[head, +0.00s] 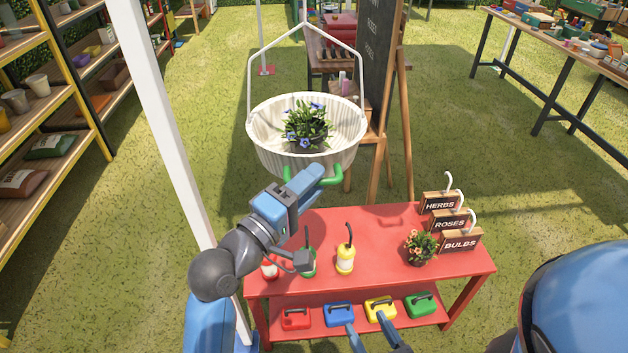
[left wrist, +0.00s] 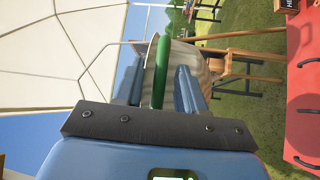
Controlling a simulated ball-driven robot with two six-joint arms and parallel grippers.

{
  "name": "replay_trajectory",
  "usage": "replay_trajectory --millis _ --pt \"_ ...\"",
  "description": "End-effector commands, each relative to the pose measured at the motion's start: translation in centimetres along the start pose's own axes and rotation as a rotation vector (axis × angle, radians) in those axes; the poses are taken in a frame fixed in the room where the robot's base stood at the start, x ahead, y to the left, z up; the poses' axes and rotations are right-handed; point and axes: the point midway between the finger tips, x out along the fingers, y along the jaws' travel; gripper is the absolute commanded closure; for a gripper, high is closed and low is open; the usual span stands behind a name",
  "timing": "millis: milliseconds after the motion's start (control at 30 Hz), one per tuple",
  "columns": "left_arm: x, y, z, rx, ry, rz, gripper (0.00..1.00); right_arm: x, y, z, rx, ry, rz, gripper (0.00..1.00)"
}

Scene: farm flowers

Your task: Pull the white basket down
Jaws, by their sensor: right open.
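The white basket (head: 283,152) is ribbed and hangs in mid-air from a thin white frame. A green handle (head: 327,180) is on its near side. My left gripper (head: 312,180) is at this handle. In the left wrist view the green handle (left wrist: 160,75) stands between the two blue fingers of my left gripper (left wrist: 160,88); I cannot tell whether they press on it. The basket's pale side (left wrist: 190,60) shows behind. A plant with blue flowers (head: 306,124) sits in the basket. My right gripper (head: 374,335) is open and empty at the bottom, in front of the red table.
A white post (head: 165,125) stands left of my left arm. A chalkboard (head: 380,60) stands behind the basket.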

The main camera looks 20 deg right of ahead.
Motion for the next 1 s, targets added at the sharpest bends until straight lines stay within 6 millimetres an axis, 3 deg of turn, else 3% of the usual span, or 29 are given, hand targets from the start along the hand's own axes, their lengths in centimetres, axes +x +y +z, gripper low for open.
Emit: replay_trajectory --millis 500,700,1000 --pt "-8.1 -0.2 0.0 -0.001 0.001 -0.002 0.61 0.0 0.0 1.1 0.0 0.0 0.0 0.38" --pt "-9.4 -0.1 0.0 -0.001 0.0 -0.002 0.61 0.0 0.0 1.2 0.0 0.0 0.0 0.38" --pt "-9.5 -0.1 0.0 -0.001 -0.001 -0.002 0.61 0.0 0.0 1.1 0.0 0.0 0.0 0.38"
